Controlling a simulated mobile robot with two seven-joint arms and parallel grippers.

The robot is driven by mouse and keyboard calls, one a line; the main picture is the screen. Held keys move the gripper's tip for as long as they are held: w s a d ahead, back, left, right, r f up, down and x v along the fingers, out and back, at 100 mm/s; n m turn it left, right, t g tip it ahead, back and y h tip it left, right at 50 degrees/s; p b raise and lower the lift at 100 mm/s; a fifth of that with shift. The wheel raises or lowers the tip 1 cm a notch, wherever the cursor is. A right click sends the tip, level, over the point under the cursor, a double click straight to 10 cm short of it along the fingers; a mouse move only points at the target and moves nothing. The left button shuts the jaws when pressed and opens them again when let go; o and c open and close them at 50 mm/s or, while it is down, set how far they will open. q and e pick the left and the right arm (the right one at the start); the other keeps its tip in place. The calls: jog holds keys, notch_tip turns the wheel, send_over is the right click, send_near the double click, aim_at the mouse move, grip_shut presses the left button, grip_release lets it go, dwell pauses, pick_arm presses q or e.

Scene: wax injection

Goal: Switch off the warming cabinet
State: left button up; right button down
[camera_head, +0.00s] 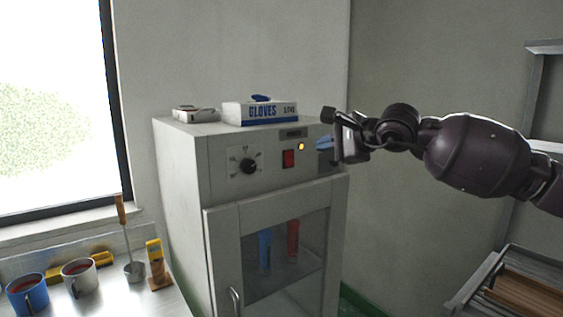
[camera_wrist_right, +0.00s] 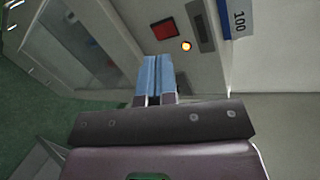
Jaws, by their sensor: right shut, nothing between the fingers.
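The warming cabinet (camera_head: 180,170) is a pale upright box with a glass-fronted door. Its top panel carries a dark round dial (camera_head: 249,166), a red rocker switch (camera_head: 289,158) and a lit amber lamp (camera_head: 301,146). In the right wrist view the red switch (camera_wrist_right: 164,31) and the glowing lamp (camera_wrist_right: 186,45) lie just beyond the fingertips. My right gripper (camera_head: 324,143) is to the right of the switch, in front of the panel's right end. Its blue fingers (camera_wrist_right: 158,76) are shut together with nothing between them, and appear apart from the switch. My left gripper is not in view.
A gloves box (camera_head: 260,113) and a small white packet (camera_head: 196,114) sit on the cabinet top. Blue and red tubes (camera_head: 293,240) stand behind the door glass. Mugs (camera_head: 79,277) and a ladle (camera_head: 133,268) are on the left bench. A metal rack (camera_head: 485,285) stands at right.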

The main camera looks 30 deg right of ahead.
jog(key=d+f+n+h, duration=0.1)
jog(key=d+n+h, duration=0.1)
jog(key=p, duration=0.2)
send_near(292, 163)
jog(key=shift+g, duration=0.3)
jog(key=x, duration=0.6)
jog(key=shift+w+r, duration=0.25)
jog(key=shift+w+a+f, duration=0.1)
jog(key=shift+w+f, duration=0.15)
jog(key=shift+w, duration=0.25)
jog(key=shift+f, duration=0.1)
